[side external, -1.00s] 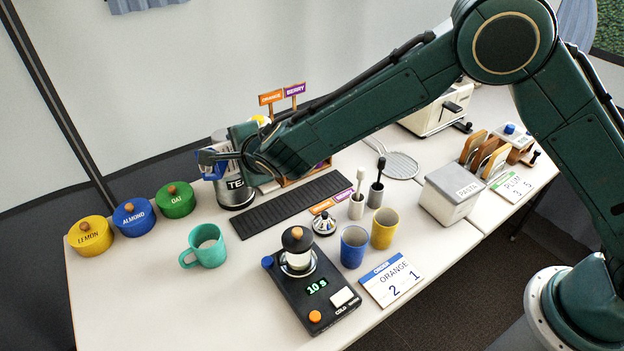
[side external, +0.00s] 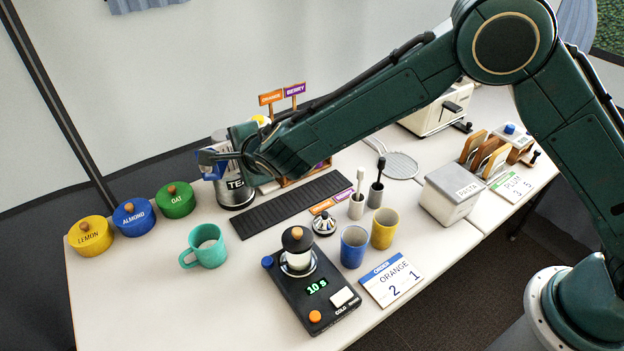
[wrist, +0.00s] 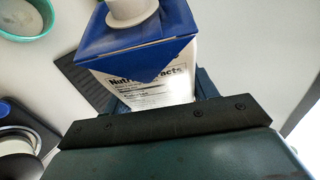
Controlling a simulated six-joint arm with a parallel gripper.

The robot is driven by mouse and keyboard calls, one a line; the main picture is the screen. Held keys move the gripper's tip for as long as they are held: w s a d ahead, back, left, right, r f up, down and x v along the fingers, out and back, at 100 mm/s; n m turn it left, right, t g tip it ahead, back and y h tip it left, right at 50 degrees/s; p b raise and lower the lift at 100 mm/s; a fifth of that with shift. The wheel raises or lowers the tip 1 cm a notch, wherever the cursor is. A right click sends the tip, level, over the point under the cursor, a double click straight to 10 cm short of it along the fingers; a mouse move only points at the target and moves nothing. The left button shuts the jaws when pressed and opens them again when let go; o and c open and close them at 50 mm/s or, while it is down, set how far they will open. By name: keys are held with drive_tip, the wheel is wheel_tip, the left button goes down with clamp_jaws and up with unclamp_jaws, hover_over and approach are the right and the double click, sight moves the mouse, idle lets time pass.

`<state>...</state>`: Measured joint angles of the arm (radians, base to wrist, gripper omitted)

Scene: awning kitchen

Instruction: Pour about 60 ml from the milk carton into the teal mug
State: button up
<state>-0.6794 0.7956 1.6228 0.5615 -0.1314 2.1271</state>
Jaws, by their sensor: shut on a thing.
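The teal mug (side external: 206,246) stands upright on the table, left of the black timer device. It looks to hold something pale inside. Its rim also shows at the upper left of the wrist view (wrist: 45,30). My gripper (side external: 222,158) is at the back of the table, behind the mug, in front of the metal TEA canister. It is shut on the milk carton, a white and blue box with a white cap, which fills the middle of the wrist view (wrist: 150,80). In the side view the carton is mostly hidden by my gripper; a blue part (side external: 212,168) shows.
Lemon (side external: 90,238), almond (side external: 134,218) and oat (side external: 175,200) pots stand at left. The timer device (side external: 312,290) is right of the mug, with blue (side external: 354,248) and yellow (side external: 384,230) cups beyond. A black slatted mat (side external: 290,205) lies behind. Table left of the mug's front is clear.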

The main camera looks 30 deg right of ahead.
sight(226, 143)
drive_tip(key=shift+d, duration=0.1)
idle(0.8)
drive_tip(key=shift+r+y, duration=0.2)
drive_tip(key=shift+y, duration=0.1)
drive_tip(key=shift+a+r+m+g+y, duration=0.2)
drive_tip(key=shift+r+m+g+y, duration=0.3)
drive_tip(key=shift+r, duration=0.35)
drive_tip(key=shift+s+a+r+m+y, duration=0.1)
drive_tip(key=shift+a+r+m+y, duration=0.25)
drive_tip(key=shift+m+y, duration=0.25)
drive_tip(key=shift+s+a+f+m+g+y, duration=0.15)
drive_tip(key=shift+a+f+m+g+y, duration=0.2)
drive_tip(key=shift+f+y, duration=0.3)
drive_tip(key=shift+a+r+m+y, duration=0.2)
drive_tip(key=shift+a+m+y, duration=0.1)
drive_tip(key=shift+m+y, duration=0.25)
drive_tip(key=shift+d+m+g+y, duration=0.1)
drive_tip(key=shift+m+g+y, duration=0.15)
drive_tip(key=shift+m+y, duration=0.7)
drive_tip(key=shift+w+r+m+y, duration=0.2)
drive_tip(key=shift+r+m+y, duration=0.05)
drive_tip(key=shift+r+y, duration=0.45)
drive_tip(key=shift+f+m+y, duration=0.2)
drive_tip(key=shift+m+y, duration=0.3)
drive_tip(key=shift+y, duration=0.25)
